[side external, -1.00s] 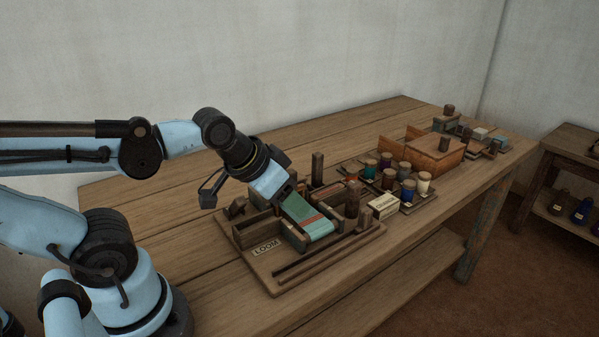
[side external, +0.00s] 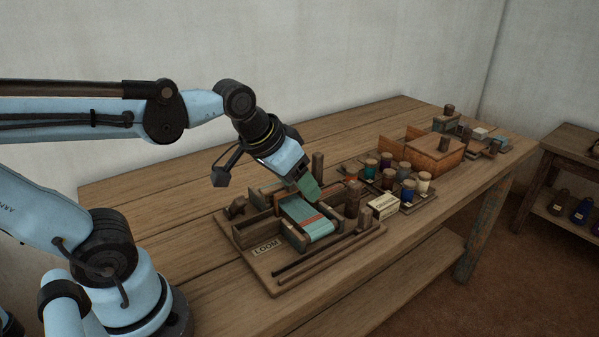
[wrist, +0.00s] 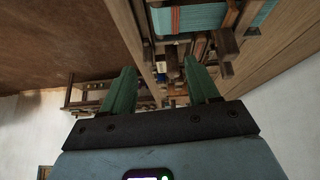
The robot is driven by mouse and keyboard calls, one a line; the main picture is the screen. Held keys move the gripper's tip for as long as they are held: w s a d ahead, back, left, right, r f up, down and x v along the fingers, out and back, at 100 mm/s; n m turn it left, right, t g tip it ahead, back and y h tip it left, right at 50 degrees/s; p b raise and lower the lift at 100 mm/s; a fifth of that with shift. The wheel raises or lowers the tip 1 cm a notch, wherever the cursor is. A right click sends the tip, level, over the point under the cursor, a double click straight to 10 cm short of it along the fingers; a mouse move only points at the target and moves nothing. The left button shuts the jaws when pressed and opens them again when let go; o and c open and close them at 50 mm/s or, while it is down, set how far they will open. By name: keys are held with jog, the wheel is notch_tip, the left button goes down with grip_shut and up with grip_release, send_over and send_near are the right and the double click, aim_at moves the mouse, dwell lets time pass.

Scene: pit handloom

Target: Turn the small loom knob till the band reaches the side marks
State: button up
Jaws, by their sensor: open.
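The wooden loom (side external: 262,272) with a "LOOM" label lies on the bench, near the middle of the side view. Its teal band (side external: 318,228) has an orange-red cross stripe; part of it also shows at the top of the wrist view (wrist: 188,18). Several dark wooden posts stand on the loom; I cannot tell which is the small knob. The side marks are not distinguishable.
A cream labelled box (side external: 383,207) stands close to the loom's right. Behind it a tray holds several corked jars (side external: 408,190). A wooden box (side external: 436,155) stands farther back. The bench left of and behind the loom is clear. A shelf (side external: 568,190) stands at the right.

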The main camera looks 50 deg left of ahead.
jog(key=w+r+n+g, duration=0.3)
jog(key=w+r, duration=0.2)
jog(key=w, duration=0.4)
jog(key=n+g, duration=0.3)
send_over(354, 184)
jog(key=f, duration=0.1)
notch_tip(354, 184, down, 12)
jog(key=shift+r, duration=0.25)
jog(key=c, duration=1)
jog(key=shift+c, duration=0.2)
